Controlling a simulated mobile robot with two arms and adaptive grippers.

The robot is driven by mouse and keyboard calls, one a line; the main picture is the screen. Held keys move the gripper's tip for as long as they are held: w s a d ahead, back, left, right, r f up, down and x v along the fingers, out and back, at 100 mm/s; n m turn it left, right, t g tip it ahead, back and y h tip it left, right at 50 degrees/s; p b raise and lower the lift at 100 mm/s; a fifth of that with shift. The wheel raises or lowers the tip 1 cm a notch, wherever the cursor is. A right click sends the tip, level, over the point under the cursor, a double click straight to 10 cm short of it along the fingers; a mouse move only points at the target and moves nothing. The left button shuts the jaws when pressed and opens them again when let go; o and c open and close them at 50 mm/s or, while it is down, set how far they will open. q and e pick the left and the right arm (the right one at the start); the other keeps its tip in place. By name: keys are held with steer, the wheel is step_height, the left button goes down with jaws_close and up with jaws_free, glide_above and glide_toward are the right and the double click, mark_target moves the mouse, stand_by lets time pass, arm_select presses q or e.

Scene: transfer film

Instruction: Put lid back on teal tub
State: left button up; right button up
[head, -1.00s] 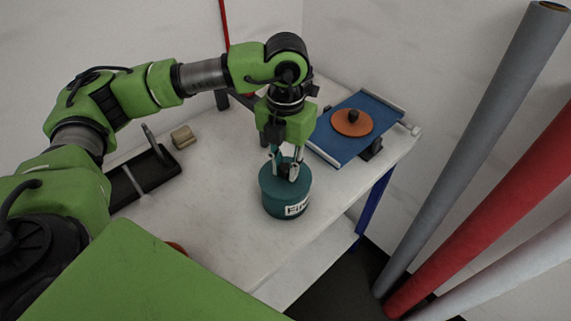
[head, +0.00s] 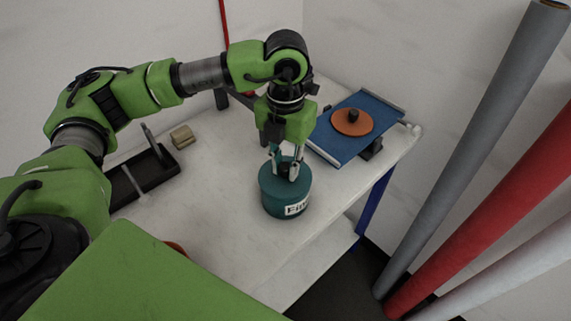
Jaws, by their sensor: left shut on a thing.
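The teal tub (head: 275,205) stands upright on the white table, with a white label on its front. Its teal lid (head: 271,181) is on top and looks level with the rim; I cannot see whether any thin gap is left. My left gripper (head: 286,171) points down over the tub and is shut on the dark knob at the lid's middle. The fingers partly hide the knob. My right gripper is not in view.
A blue board (head: 340,147) at the back right holds an orange disc (head: 351,123) with a black knob. A black tray (head: 150,181) and a small tan block (head: 182,137) lie at left. Tall grey (head: 478,140) and red (head: 490,205) rolls stand right of the table (head: 225,220).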

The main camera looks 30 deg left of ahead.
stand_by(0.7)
arm_select(q)
steer(key=shift+f+b, duration=0.2)
steer(key=shift+b, duration=0.4)
stand_by(0.5)
steer(key=shift+b, duration=0.3)
stand_by(0.6)
steer(key=o, duration=1.4)
steer(key=shift+o, duration=0.2)
steer(key=shift+r+p, duration=1.95)
steer(key=shift+r, duration=1.6)
